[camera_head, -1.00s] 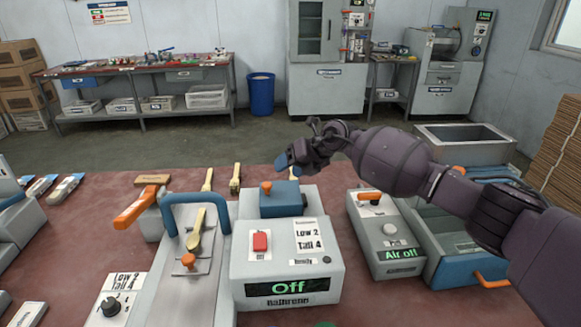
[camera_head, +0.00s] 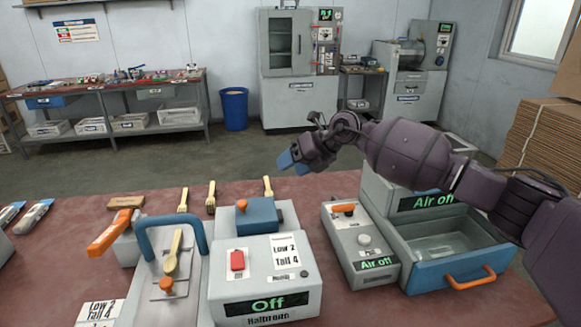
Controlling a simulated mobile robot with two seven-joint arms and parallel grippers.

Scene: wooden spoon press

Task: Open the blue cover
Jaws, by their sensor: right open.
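The blue cover (camera_head: 259,217) sits on top of a white machine (camera_head: 262,287) at the table's middle. It has an orange knob (camera_head: 242,205) at its left and looks shut. The machine shows "Off" and has a red switch (camera_head: 237,260). My right gripper (camera_head: 291,163), with blue fingertips, is raised behind and above the cover, slightly to its right, apart from it. It is open and empty. My left gripper is out of view.
A press with a blue arched handle (camera_head: 142,236) and a wooden spoon (camera_head: 173,252) stands left. An "Air off" control box (camera_head: 361,247) and a blue-fronted drawer (camera_head: 459,264) with an orange handle stand right. Several spoons lie behind.

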